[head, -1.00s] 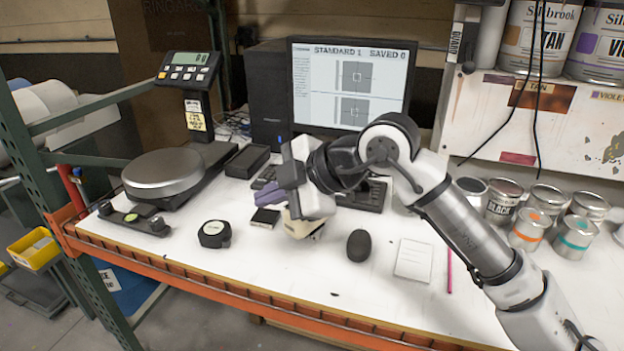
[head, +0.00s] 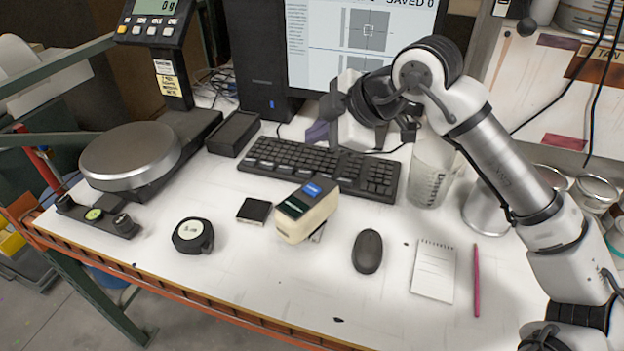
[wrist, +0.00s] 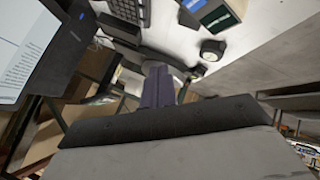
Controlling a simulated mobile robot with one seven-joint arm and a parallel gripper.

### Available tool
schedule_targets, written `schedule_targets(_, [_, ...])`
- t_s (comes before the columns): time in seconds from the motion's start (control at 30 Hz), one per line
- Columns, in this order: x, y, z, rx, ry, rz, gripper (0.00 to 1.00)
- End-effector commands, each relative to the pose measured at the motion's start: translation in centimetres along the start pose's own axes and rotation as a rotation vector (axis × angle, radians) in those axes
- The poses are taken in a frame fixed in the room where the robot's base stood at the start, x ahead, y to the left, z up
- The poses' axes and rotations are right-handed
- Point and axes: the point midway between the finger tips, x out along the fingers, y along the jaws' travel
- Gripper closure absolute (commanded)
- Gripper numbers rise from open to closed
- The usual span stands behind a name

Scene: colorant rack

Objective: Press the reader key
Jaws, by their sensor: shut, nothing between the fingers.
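The reader (head: 307,214) is a small cream block with a dark top, standing in the middle of the bench in the head view. Its top carries a blue patch (head: 311,189) and a dark green patch (head: 293,206); I cannot tell which is the key. The reader's top (wrist: 218,16) also shows at the upper edge of the wrist view. My gripper (head: 317,132) has purple fingers, shut and empty. It hangs behind the reader, above the keyboard's back edge, clear of the reader. The fingers (wrist: 158,86) show mid-frame in the wrist view.
A keyboard (head: 320,167) lies behind the reader, with a monitor (head: 340,45) behind it. A black square (head: 254,211) and a tape measure (head: 193,236) lie left, a mouse (head: 367,251) right. A clear beaker (head: 430,172) stands near my arm. A scale (head: 130,157) is far left.

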Motion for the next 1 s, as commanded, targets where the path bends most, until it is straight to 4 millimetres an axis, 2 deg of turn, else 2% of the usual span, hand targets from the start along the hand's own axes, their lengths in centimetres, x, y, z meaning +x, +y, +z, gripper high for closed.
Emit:
schedule_targets(0.47, [0.7,-0.5,0.5,0.0,0.001,-0.001,1.0])
schedule_targets(1.0, [5.7,-4.1,4.1,-0.001,0.0,0.0,1.0])
